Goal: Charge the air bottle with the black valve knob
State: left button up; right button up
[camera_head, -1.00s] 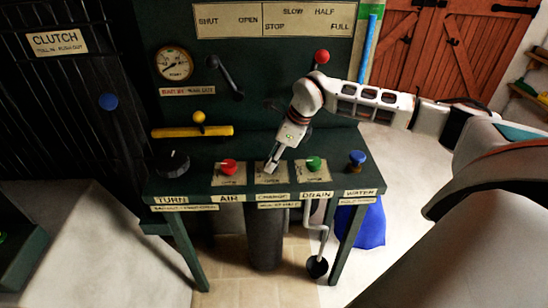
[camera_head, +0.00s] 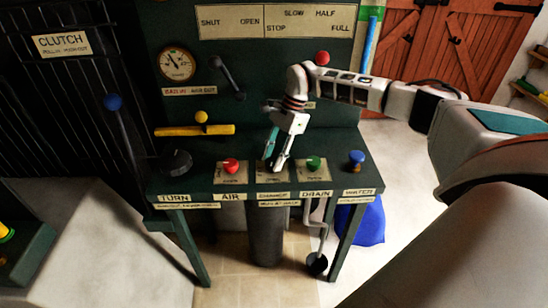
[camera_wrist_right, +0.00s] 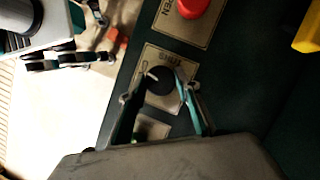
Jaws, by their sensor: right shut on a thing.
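The black valve knob (camera_wrist_right: 160,82) on its light plate shows between the fingers of my right gripper (camera_wrist_right: 160,92) in the right wrist view. In the head view my right gripper (camera_head: 274,166) reaches down to the CHARGE plate (camera_head: 272,179) and hides most of the knob. It is shut on the knob, with one finger on each side. The air bottle (camera_head: 266,236) is a dark upright cylinder under the bench. The round pressure gauge (camera_head: 177,63) is on the back panel. My left gripper cannot be made out.
The red AIR knob (camera_head: 232,166) is left of my gripper, the green DRAIN knob (camera_head: 313,163) close on its right. A blue knob (camera_head: 356,158) stands farther right. A black TURN knob (camera_head: 176,163), a yellow bar (camera_head: 195,131) and a tall blue-tipped lever (camera_head: 113,103) are at the left.

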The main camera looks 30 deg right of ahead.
jog(key=shift+n, duration=0.5)
jog(key=shift+f, duration=0.1)
jog(key=o, duration=1.1)
jog(key=v, duration=1.2)
jog(key=shift+w, duration=0.25)
jog(key=shift+a+g, duration=0.15)
jog(key=shift+g, duration=0.15)
